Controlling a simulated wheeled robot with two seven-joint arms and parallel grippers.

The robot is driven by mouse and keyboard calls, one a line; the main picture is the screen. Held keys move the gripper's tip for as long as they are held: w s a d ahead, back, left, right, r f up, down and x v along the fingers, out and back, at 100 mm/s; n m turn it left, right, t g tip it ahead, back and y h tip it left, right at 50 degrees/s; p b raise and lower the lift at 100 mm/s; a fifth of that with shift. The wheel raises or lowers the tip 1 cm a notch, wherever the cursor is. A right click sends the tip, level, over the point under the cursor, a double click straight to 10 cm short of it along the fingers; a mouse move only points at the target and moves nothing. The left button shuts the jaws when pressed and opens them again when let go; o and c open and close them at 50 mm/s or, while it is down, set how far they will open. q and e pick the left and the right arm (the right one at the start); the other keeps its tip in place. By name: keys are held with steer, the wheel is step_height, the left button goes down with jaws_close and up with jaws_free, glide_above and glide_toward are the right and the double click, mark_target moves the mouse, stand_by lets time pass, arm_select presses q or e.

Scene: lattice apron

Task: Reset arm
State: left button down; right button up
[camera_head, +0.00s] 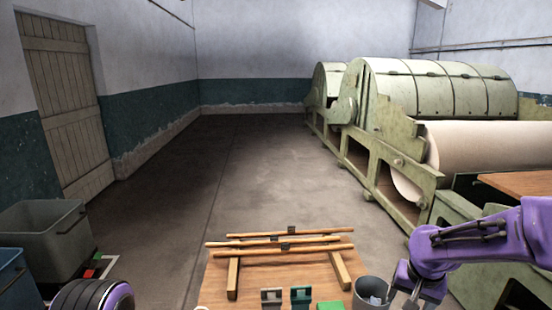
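My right arm comes in from the right, purple and bent. Its gripper (404,296) points down at the bottom edge, just right of a grey cup (358,297). The fingertips run to the frame edge, so I cannot tell whether they are open or shut, or whether they touch the cup. A black and purple rounded part at the bottom left looks like my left arm. My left gripper is not in view.
A wooden table (216,275) bears several thin wooden rods (280,247) across two wooden supports. A grey clip (271,297), a dark green clip (301,296) and a green block (330,306) are in front. Grey (40,225) and blue bins stand left; green machinery (400,180) stands right. The floor behind is clear.

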steer(key=w+t, duration=0.3)
steer(key=w, duration=0.2)
step_height(320, 180, down, 10)
steer(key=s+a+t+b, duration=0.2)
steer(key=t+b, duration=0.1)
steer(key=s+d+f+m+h+b, duration=0.1)
steer(key=s+f+b, duration=0.1)
steer(key=s+f, duration=0.35)
steer(key=s+f+h+b, duration=0.1)
steer(key=s+f+b, duration=0.15)
steer(key=f, duration=0.55)
arm_select(q)
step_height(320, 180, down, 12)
steer(key=b, duration=0.4)
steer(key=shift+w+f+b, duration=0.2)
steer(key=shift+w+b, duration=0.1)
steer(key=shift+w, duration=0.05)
arm_select(e)
steer(key=s+f+g, duration=0.2)
steer(key=s+f, duration=0.6)
steer(key=s, duration=0.4)
steer(key=s+f+g, duration=0.3)
steer(key=s+f, duration=0.6)
steer(key=s, duration=0.3)
steer(key=shift+d+h, duration=0.25)
steer(key=shift+h, duration=0.05)
steer(key=shift+s, duration=0.1)
